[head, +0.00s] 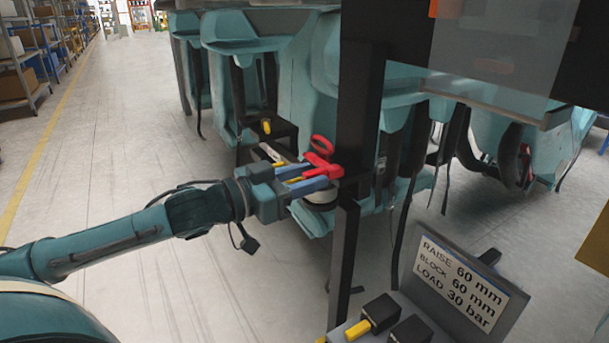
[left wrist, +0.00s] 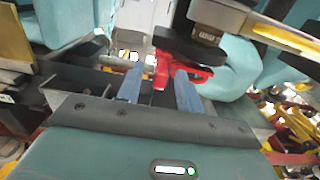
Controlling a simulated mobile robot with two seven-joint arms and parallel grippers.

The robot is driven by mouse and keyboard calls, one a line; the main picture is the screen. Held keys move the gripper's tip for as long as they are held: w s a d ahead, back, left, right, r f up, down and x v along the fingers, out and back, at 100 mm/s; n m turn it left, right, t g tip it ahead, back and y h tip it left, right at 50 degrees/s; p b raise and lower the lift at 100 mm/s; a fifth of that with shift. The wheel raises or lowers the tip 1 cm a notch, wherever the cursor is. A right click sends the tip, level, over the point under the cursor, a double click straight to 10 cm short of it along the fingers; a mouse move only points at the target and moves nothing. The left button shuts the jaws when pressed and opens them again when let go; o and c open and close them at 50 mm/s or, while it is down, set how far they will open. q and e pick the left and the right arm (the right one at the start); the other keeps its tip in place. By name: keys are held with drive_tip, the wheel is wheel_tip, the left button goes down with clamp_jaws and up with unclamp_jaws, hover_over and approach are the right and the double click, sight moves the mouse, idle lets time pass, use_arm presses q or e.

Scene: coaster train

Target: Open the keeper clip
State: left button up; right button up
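A red clip-like part (head: 322,158), with a loop at its top, sits beside a black upright post in the head view. I take it to be the keeper clip. My left gripper (head: 322,178) reaches it from the left, its blue fingers pointing at the red part. In the left wrist view the two fingers (left wrist: 159,88) stand apart, and the red part (left wrist: 162,70) shows between and just beyond their tips. I cannot tell whether either finger touches it. My right gripper is not in view.
Teal coaster seats (head: 310,75) hang behind the post (head: 346,245). A sign (head: 462,285) reading RAISE 60 mm, BLOCK 60 mm, LOAD 30 bar stands at lower right, near a yellow-handled black box (head: 380,312). The floor at left is clear (head: 130,130).

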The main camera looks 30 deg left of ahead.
use_arm(q)
drive_tip(key=shift+c, duration=0.4)
clamp_jaws()
